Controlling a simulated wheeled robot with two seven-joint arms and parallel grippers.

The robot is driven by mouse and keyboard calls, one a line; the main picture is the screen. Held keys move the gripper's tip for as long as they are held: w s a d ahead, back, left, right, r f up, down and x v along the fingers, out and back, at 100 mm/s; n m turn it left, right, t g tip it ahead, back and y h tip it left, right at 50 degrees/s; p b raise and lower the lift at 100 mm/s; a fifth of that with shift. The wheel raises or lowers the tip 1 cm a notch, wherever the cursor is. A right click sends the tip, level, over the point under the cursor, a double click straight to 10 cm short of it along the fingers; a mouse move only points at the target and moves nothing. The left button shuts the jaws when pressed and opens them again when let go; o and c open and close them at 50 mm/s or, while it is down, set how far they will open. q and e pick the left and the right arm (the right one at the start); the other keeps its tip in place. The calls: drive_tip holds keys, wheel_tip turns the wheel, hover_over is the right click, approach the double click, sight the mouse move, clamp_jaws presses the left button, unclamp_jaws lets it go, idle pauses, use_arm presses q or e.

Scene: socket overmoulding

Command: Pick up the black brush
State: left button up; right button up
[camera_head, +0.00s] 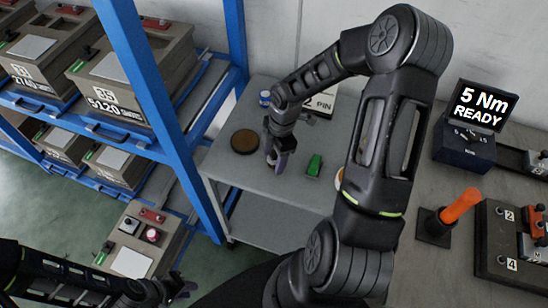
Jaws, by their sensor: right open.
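My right gripper (276,160) points down over the grey cart top (225,170), between a dark brown round tin (245,141) on its left and a green object (315,165) on its right. It is open. I cannot make out a black brush clearly; it may be hidden by the gripper or the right arm. My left gripper (188,284) is low at the bottom left, away from the cart, and too dark to tell if it is open.
A blue shelf rack (230,60) with grey mould boxes stands left of the cart. A "2 PIN" sign (322,103) and a blue-and-white can (265,98) stand at the cart's back. An orange-handled tool (460,205) and a "5 Nm READY" display (478,106) are at right.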

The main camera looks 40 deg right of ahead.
drive_tip(key=shift+c, duration=0.2)
idle(0.3)
clamp_jaws()
idle(0.4)
